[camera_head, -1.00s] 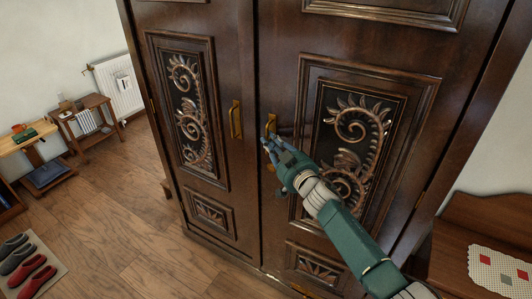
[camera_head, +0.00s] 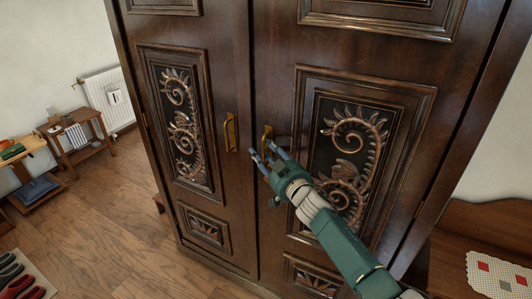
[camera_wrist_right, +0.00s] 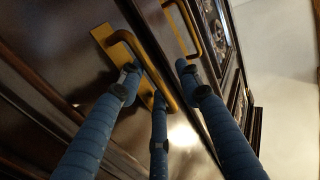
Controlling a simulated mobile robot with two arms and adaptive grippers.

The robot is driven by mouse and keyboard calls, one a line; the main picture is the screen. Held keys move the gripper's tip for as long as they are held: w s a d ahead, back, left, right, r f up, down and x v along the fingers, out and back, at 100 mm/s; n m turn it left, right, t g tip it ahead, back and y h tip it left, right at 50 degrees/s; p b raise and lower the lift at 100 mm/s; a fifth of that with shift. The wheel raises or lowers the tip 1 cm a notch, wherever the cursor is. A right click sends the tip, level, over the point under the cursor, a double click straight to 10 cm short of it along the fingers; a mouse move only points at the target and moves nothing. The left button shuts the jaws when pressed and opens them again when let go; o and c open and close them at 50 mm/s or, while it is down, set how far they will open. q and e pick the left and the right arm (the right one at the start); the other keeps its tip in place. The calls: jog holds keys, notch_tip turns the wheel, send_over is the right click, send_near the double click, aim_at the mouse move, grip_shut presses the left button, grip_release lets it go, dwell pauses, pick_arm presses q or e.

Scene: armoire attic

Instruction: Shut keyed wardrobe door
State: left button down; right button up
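The dark carved wardrobe has a left door (camera_head: 221,60) and a right door (camera_head: 285,60), which look nearly flush at their seam; I cannot tell whether a narrow gap remains. A brass handle (camera_head: 230,132) is on the left door, and another brass handle (camera_head: 267,138) is on the right door. My right gripper (camera_head: 262,156) is at the right door's handle, its blue fingers spread. In the right wrist view the fingers (camera_wrist_right: 158,82) are around or beside a brass handle (camera_wrist_right: 118,38); contact is unclear. No key can be made out. My left gripper is out of view.
A wooden bench (camera_head: 450,255) with a patterned cloth (camera_head: 497,275) stands right of the wardrobe. Shoes on a mat (camera_head: 40,285), a small shelf table (camera_head: 95,148) and a white radiator (camera_head: 108,95) are at the left. The wooden floor (camera_head: 110,215) between is clear.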

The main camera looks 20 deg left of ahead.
jog(key=v, duration=1.2)
dwell(0.3)
dwell(0.3)
